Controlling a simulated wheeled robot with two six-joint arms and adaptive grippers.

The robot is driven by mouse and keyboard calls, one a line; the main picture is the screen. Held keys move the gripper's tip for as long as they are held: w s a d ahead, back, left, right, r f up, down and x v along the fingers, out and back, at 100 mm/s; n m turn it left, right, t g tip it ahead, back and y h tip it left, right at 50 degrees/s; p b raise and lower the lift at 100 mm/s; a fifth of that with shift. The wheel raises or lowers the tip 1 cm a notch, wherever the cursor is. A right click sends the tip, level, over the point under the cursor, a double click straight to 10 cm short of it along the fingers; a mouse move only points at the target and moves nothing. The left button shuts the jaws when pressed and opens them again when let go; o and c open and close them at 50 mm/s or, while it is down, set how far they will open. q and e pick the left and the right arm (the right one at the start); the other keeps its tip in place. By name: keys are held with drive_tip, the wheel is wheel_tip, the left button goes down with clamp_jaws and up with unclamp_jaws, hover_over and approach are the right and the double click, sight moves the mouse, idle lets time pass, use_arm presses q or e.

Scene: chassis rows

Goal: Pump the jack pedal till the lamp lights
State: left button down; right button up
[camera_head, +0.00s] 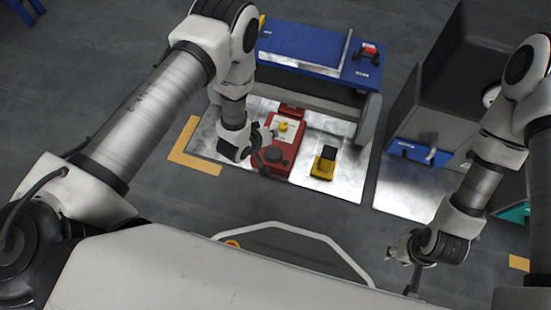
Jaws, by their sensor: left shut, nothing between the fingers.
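A red jack unit (284,150) sits on the bright metal floor plate, with a white panel on top. A small yellow dome (283,127) stands on that panel; I cannot tell whether it is the lamp or whether it is lit. A yellow pedal (324,168) with a black pad is on the plate to the right of the red unit. My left gripper (263,150) is shut and empty at the unit's left side, over its edge; I cannot tell whether it touches. My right gripper (413,282) hangs at the lower right, away from the pedal; its fingers are too small to read.
A blue-topped bench (300,45) stands behind the jack, with a red-topped device (368,50) on it. A grey cabinet (465,65) with a blue part stands at the right. Yellow floor tape (190,160) marks the plate's left corner. Bare floor lies in front of the plate.

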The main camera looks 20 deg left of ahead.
use_arm(q)
drive_tip(key=shift+f, duration=0.15)
drive_tip(key=b, duration=0.7)
hover_over(274, 151)
drive_tip(key=s, duration=0.1)
drive_tip(key=f, duration=0.7)
drive_tip(key=shift+s+a+f, duration=0.15)
drive_tip(key=shift+a+f, duration=0.05)
drive_tip(key=shift+f, duration=0.1)
drive_tip(key=shift+f+b, duration=0.3)
drive_tip(key=shift+f, duration=0.3)
drive_tip(key=shift+f, duration=0.1)
drive_tip(key=shift+f, duration=0.35)
drive_tip(key=shift+f+b, duration=0.7)
drive_tip(key=shift+f, duration=0.3)
idle(0.6)
drive_tip(key=shift+r, duration=0.15)
drive_tip(key=shift+r+p, duration=1.3)
drive_tip(key=shift+p, duration=0.05)
